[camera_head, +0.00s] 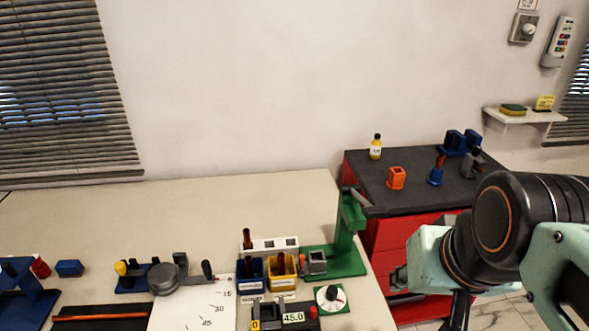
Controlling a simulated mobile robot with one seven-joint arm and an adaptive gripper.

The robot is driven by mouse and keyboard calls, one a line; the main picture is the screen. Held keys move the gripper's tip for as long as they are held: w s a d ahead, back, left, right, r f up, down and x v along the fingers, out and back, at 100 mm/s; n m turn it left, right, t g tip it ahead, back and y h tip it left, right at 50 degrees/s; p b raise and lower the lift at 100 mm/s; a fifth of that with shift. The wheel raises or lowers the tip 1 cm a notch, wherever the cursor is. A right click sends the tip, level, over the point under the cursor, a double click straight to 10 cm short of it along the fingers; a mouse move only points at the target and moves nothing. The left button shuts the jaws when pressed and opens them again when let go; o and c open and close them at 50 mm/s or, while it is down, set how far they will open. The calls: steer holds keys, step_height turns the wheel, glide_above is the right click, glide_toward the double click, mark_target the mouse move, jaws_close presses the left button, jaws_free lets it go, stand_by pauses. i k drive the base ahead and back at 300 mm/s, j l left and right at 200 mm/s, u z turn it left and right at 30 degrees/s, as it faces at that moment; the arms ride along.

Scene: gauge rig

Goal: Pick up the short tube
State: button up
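Several brown tubes show, and I cannot tell for certain which is the short tube. One brown tube (247,238) stands upright at the left end of the white rack. Another brown tube (280,263) stands in the yellow bin (283,283). A third brown tube (440,160) stands in a blue holder (435,177) on the red cabinet. A long orange-brown rod (98,317) lies on a black mat at the front left. My arm comes in from the right, apart from all these. A dark part, possibly my gripper (459,309), is cut by the bottom edge; its fingers are not clear.
A green press stand (350,225) rises at the table's right end. The red cabinet (392,250) also bears a bottle (375,147) and orange block (396,178). The table's back is clear.

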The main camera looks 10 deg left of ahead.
mark_target(245, 231)
steer(key=l+u, duration=0.15)
steer(key=u, duration=0.3)
steer(key=l+u, duration=0.15)
steer(key=u, duration=0.3)
